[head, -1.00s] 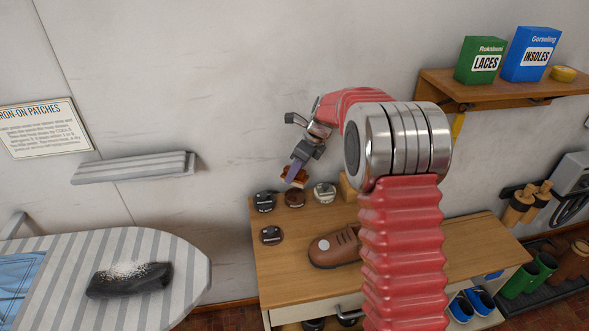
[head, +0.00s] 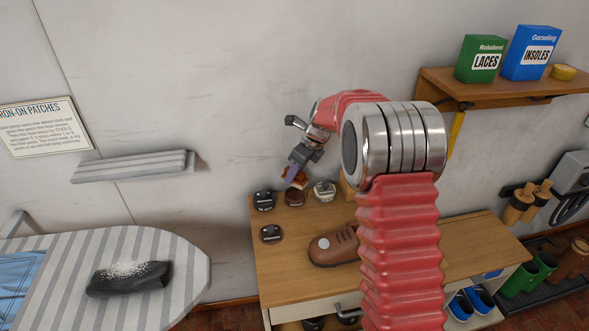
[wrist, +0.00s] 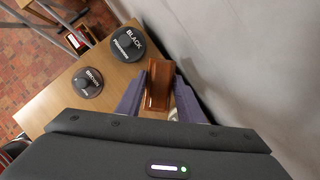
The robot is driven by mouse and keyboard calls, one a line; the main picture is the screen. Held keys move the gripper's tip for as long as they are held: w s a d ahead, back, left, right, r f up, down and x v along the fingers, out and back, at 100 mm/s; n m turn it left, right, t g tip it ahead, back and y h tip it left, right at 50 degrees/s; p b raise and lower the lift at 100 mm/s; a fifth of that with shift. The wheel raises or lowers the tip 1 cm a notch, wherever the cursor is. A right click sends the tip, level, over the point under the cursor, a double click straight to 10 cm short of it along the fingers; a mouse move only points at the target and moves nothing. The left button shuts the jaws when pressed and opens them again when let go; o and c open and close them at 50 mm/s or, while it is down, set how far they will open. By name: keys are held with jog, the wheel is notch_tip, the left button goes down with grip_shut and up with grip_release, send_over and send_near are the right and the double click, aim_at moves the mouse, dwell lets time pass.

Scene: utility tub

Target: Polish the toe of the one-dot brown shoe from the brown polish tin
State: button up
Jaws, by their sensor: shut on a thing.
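My gripper (wrist: 159,92) is shut on a brown wooden block-like tool, seemingly a brush (wrist: 159,85). In the head view my gripper (head: 294,176) points down and holds the tool just above a brown, round tin (head: 294,197) on the bench; whether they touch I cannot tell. That tin is hidden behind the tool in the wrist view. The brown shoe (head: 340,250) with one white dot at its toe lies on the bench to the right and nearer; my arm covers its right end.
A black tin (head: 264,200) stands left of the brown one, a pale-topped tin (head: 325,191) right. A dark round knobbed piece (head: 271,235) lies in front. The wooden bench (head: 290,278) is clear at front left; the wall (head: 230,110) is close behind.

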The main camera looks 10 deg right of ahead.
aim_at(295, 183)
jog(key=shift+f, duration=2)
jog(key=shift+f, duration=0.4)
dwell(0.4)
jog(key=shift+r, duration=3.5)
